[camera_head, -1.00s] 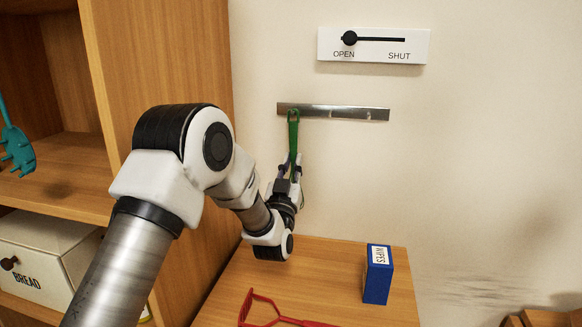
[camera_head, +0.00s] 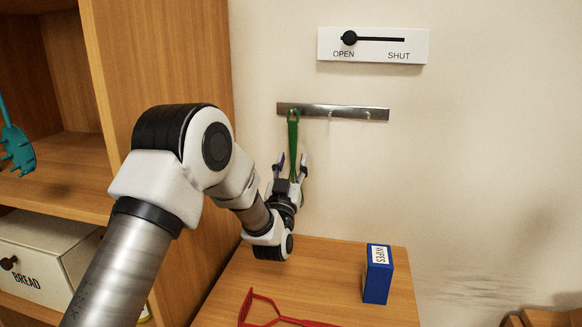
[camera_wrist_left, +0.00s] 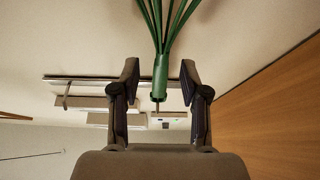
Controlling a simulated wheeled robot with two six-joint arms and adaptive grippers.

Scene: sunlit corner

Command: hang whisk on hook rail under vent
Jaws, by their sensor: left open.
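The green whisk (camera_head: 293,135) hangs upright against the wall, its top loop at the left end of the metal hook rail (camera_head: 345,112). Its lower part is hidden behind my left gripper (camera_head: 291,166). That gripper is open, with one finger on each side of the whisk. In the left wrist view the whisk (camera_wrist_left: 160,75) stands between the spread fingers of my left gripper (camera_wrist_left: 159,82), with a gap on both sides and its wires fanning out at the top. The slider panel (camera_head: 413,47) above the rail has its black knob at OPEN. My right gripper is out of view.
A wooden table (camera_head: 335,285) below bears a blue wipes box (camera_head: 378,280) and a red utensil (camera_head: 262,313). A wooden shelf (camera_head: 165,60) stands left, with a bread box (camera_head: 40,255) and a teal utensil (camera_head: 17,145). The wall right of the rail is clear.

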